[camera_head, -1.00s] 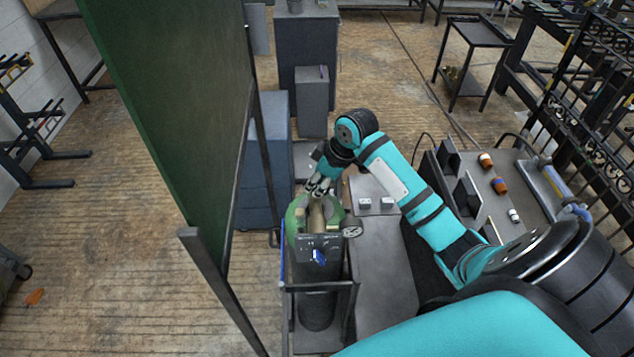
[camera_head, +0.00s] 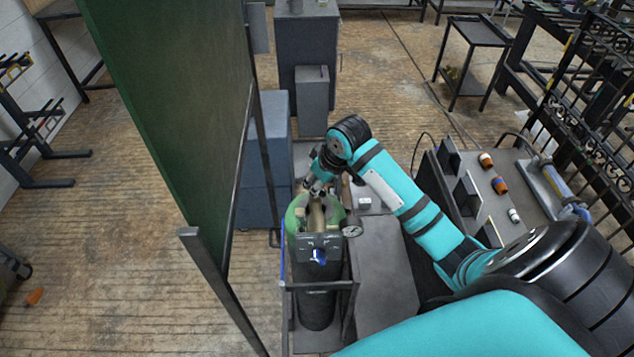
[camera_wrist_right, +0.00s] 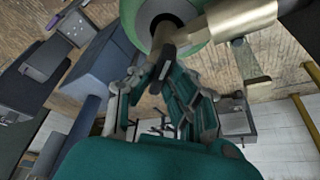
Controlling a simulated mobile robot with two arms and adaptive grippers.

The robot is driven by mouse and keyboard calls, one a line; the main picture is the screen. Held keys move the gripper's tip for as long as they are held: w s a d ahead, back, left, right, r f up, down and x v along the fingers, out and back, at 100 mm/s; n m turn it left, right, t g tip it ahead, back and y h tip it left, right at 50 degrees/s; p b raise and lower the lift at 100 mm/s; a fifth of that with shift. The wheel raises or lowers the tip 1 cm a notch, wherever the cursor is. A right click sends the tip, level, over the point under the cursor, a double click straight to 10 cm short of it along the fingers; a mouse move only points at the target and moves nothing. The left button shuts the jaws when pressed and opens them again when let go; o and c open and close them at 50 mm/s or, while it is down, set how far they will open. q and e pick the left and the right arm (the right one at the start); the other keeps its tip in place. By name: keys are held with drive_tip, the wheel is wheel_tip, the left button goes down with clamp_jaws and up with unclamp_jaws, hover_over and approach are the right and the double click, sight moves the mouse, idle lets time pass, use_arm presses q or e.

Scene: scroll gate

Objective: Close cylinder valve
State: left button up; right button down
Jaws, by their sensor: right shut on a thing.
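The gas cylinder (camera_head: 316,309) stands upright in its cart, dark below with a green shoulder (camera_head: 294,216). A brass valve (camera_head: 317,217) sits on its top, with a round gauge (camera_head: 351,230) at its right. My right gripper (camera_head: 318,187) is at the far side of the valve top. In the right wrist view the fingers (camera_wrist_right: 165,75) are closed around a small dark handle at the brass valve (camera_wrist_right: 225,28). My left gripper is not in view.
A green panel (camera_head: 170,90) stands close on the left of the cylinder. Blue-grey cabinets (camera_head: 265,165) are behind it. A dark cart with several small items (camera_head: 490,185) is at the right. Open wooden floor lies at the left.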

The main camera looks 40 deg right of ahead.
drive_tip(key=m, duration=0.2)
drive_tip(key=m+h, duration=0.1)
drive_tip(key=shift+a+m+h, duration=0.15)
drive_tip(key=shift+m+h, duration=0.15)
drive_tip(key=shift+m, duration=0.1)
drive_tip(key=m+h, duration=0.1)
drive_tip(key=m, duration=0.2)
drive_tip(key=shift+m, duration=0.3)
drive_tip(key=m+g+h, duration=0.1)
drive_tip(key=m, duration=0.2)
drive_tip(key=shift+w+a+m, duration=0.1)
drive_tip(key=shift+m, duration=0.3)
drive_tip(key=m+g+h, duration=0.1)
drive_tip(key=m, duration=0.2)
drive_tip(key=shift+m, duration=0.3)
drive_tip(key=m+g, duration=0.1)
drive_tip(key=m, duration=0.2)
drive_tip(key=m+g, duration=0.1)
drive_tip(key=m, duration=0.2)
drive_tip(key=shift+w+a+g+h, duration=0.1)
drive_tip(key=shift+w+g+h, duration=0.1)
drive_tip(key=shift+g+h, duration=0.15)
drive_tip(key=m+g, duration=0.1)
drive_tip(key=m, duration=0.2)
drive_tip(key=m+g, duration=0.1)
drive_tip(key=m, duration=0.1)
drive_tip(key=shift+m+b, duration=0.3)
drive_tip(key=shift+m, duration=0.1)
